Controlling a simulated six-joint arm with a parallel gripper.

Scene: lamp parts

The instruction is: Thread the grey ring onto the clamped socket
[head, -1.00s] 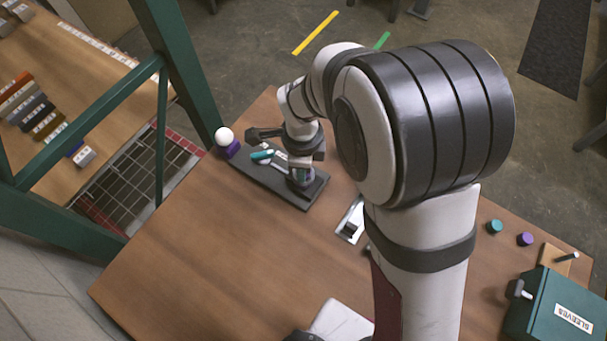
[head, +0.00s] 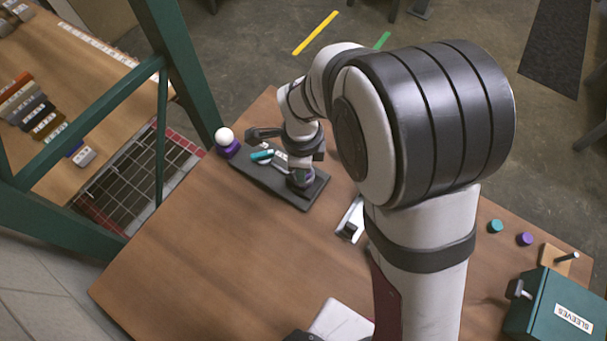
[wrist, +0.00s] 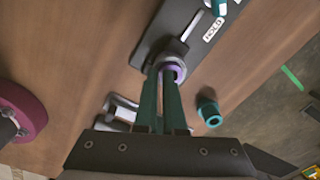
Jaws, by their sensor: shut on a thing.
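My gripper (wrist: 166,78) is shut on the grey ring (wrist: 184,73), with its two green fingers reaching to it in the wrist view. How far the ring sits over the socket I cannot tell. Just beyond is a grey round body on the dark clamp plate (wrist: 158,39). In the head view my gripper (head: 300,182) is over the right end of the clamp plate (head: 314,194); my wrist hides the ring there.
A silver bracket (head: 350,221), a teal cup (head: 495,226), a purple cup (head: 525,239) and a green sleeves box (head: 555,305) are on the table. The left front is clear.

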